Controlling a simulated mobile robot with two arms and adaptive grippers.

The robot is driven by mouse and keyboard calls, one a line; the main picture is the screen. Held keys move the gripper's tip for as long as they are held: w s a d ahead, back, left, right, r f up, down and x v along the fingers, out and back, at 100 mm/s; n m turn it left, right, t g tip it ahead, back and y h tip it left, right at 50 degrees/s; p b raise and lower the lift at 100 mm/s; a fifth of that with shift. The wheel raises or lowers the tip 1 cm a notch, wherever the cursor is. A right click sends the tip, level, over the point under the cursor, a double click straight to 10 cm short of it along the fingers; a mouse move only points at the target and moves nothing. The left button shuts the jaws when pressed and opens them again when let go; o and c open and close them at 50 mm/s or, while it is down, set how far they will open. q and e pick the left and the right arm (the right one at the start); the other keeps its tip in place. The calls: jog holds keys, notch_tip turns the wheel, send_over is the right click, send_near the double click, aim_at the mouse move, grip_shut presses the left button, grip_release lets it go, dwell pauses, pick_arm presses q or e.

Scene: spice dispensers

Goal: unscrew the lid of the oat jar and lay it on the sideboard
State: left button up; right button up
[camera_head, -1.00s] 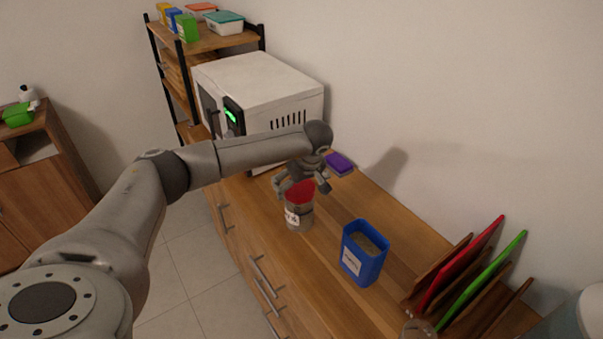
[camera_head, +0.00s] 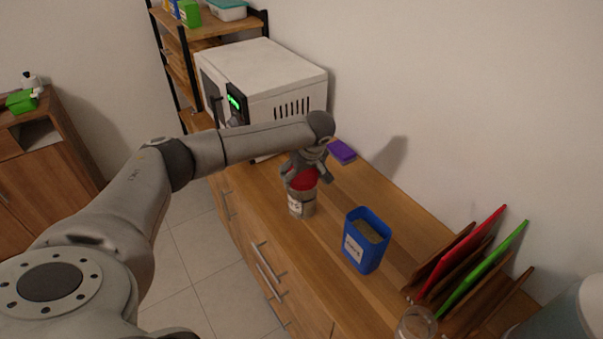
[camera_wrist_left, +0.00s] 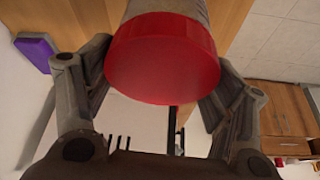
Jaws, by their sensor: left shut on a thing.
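The oat jar (camera_head: 302,205) stands upright on the wooden sideboard (camera_head: 345,300), a clear jar with a white label. Its red lid (camera_head: 301,180) is on top of the jar. My left gripper (camera_head: 304,174) is over the jar with its fingers shut on the sides of the lid. In the left wrist view the round red lid (camera_wrist_left: 162,60) lies between the two fingers, with the jar body (camera_wrist_left: 170,8) beyond it. Whether the lid has turned on its thread cannot be told. My right gripper is not in view.
A blue open container (camera_head: 365,240) stands to the right of the jar. A rack of boards (camera_head: 470,265) and a glass jar (camera_head: 416,323) are at the lower right. A white microwave (camera_head: 265,85) and a purple block (camera_head: 341,152) are behind. Bare wood lies around the jar.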

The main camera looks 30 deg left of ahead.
pick_arm(q)
jog(key=n+g, duration=0.1)
jog(key=n, duration=0.2)
jog(key=n+g+b, duration=0.1)
jog(key=n, duration=0.2)
jog(key=shift+y+b, duration=0.3)
jog(key=n+g, duration=0.1)
jog(key=n, duration=0.1)
jog(key=shift+s+n+b, duration=0.1)
jog(key=shift+n+b, duration=0.2)
jog(key=shift+n+g, duration=0.3)
jog(key=n+b, duration=0.1)
jog(key=n, duration=0.1)
jog(key=n+g+h+b, duration=0.1)
jog(key=n, duration=0.1)
jog(key=shift+f+n+g, duration=0.1)
jog(key=shift+n+g, duration=0.2)
jog(key=n+g+h+b, duration=0.1)
jog(key=n+b, duration=0.1)
jog(key=n, duration=0.2)
jog(key=shift+s+d, duration=0.1)
jog(key=shift+s, duration=0.05)
jog(key=shift+r, duration=0.2)
